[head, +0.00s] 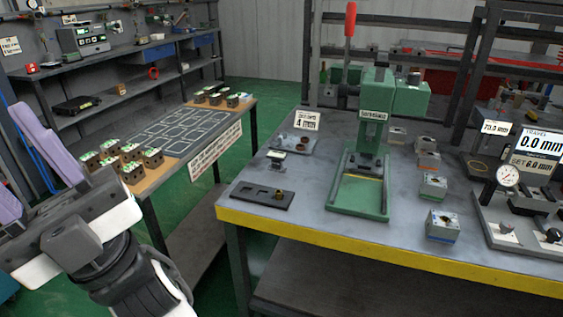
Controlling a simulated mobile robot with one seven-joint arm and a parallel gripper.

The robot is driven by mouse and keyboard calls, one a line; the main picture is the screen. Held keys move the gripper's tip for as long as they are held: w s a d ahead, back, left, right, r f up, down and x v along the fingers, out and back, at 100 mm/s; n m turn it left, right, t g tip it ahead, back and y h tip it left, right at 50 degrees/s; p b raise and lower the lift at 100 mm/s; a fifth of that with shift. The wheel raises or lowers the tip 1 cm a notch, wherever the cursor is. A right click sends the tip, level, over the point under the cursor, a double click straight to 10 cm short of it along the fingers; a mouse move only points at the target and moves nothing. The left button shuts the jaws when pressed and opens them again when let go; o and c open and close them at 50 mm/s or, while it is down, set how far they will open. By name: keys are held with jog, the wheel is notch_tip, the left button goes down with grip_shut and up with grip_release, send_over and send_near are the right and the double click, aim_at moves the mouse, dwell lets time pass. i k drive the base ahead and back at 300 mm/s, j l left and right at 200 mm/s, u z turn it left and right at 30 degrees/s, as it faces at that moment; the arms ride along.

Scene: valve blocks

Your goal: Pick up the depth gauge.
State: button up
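I cannot tell for certain which thing is the depth gauge. A small pale-topped instrument (276,161) stands on the workbench (310,207), left of the green press, near a card reading 4 mm (307,120). A round white dial gauge (508,176) sits on a grey fixture at the right, below a display reading travel 0.0 mm. My gripper (72,222) is at the lower left, in front of the left table and far from both. It is seen from behind; its fingertips are not clear, and I see nothing held in it.
The green press (368,165) with a red-handled lever stands mid-bench. Metal blocks (442,225) sit to its right. A dark tray (262,195) lies near the yellow front edge. The left table (180,135) holds several valve blocks (132,172). Green floor separates the tables.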

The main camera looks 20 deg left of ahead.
aim_at(277, 157)
jog(key=j+z, duration=0.1)
jog(key=z, duration=0.45)
jog(key=j+z, duration=0.4)
jog(key=k+j+z, duration=0.15)
jog(key=j+z, duration=0.2)
jog(key=k+j+z, duration=0.1)
jog(key=j, duration=0.25)
jog(key=k+j+z, duration=0.1)
jog(key=j, duration=0.25)
jog(key=k+j+z, duration=0.1)
jog(key=j, duration=0.25)
jog(key=k+j, duration=0.1)
jog(key=j, duration=0.8)
jog(key=i+j, duration=0.1)
jog(key=z, duration=0.05)
